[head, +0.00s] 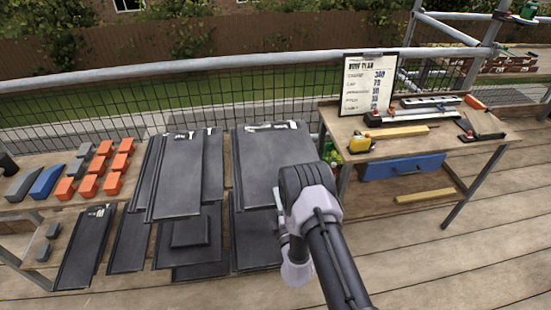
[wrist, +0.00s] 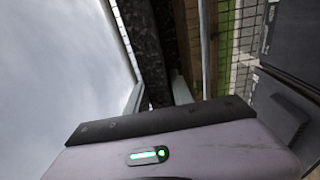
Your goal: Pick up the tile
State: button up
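Dark grey roof tiles lean and lie in groups on the left and middle of the deck in the head view. One tile (head: 85,246) is at the lower left, a leaning group (head: 178,180) is at centre left, and a large tile (head: 262,165) is just left of my arm. Dark tiles (wrist: 290,40) also show at the right edge of the wrist view. My gripper's pale housing (wrist: 170,150), with a green light, fills the bottom of the wrist view. In the head view my arm hides the gripper's end and part of the large tile.
A workbench (head: 430,140) at the right holds a clipboard (head: 368,82), a yellow tape measure (head: 360,144) and other tools. A blue case (head: 402,166) sits below its top. Orange and grey blocks (head: 97,165) lie at the left. A rail and mesh fence (head: 200,70) run behind. Deck boards (head: 450,250) at lower right are clear.

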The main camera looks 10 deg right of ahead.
grip_shut()
jog(key=shift+r, duration=0.1)
dwell(1.0)
